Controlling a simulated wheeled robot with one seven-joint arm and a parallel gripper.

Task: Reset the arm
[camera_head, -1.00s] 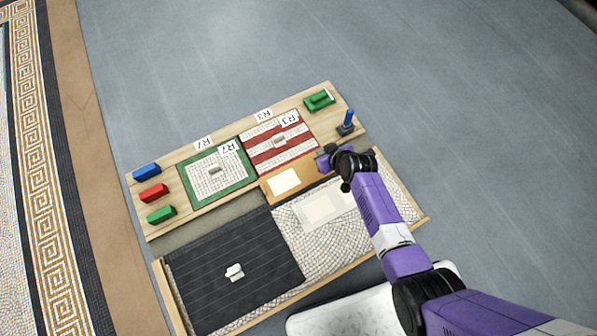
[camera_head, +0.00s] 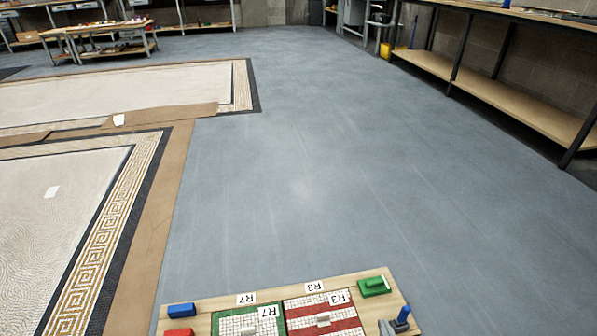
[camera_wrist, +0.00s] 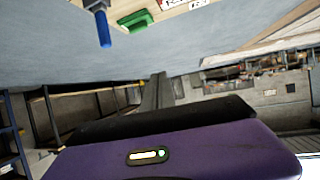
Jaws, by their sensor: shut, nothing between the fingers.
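My gripper (camera_wrist: 158,78) shows in the wrist view beyond its purple housing (camera_wrist: 180,152) and dark crosspiece. Its grey fingers are together at the picture's middle, with nothing between them. They point over open floor, away from the board. My arm and gripper are not in the head view.
A wooden board (camera_head: 205,306) with green-edged and red-striped mosaic panels, coloured blocks and a blue-handled tool (camera_head: 403,314) lies at the bottom of the head view. Its near part is cut off. Grey floor (camera_head: 330,170) is clear. Shelving (camera_head: 500,90) stands right, mosaic floor panels left.

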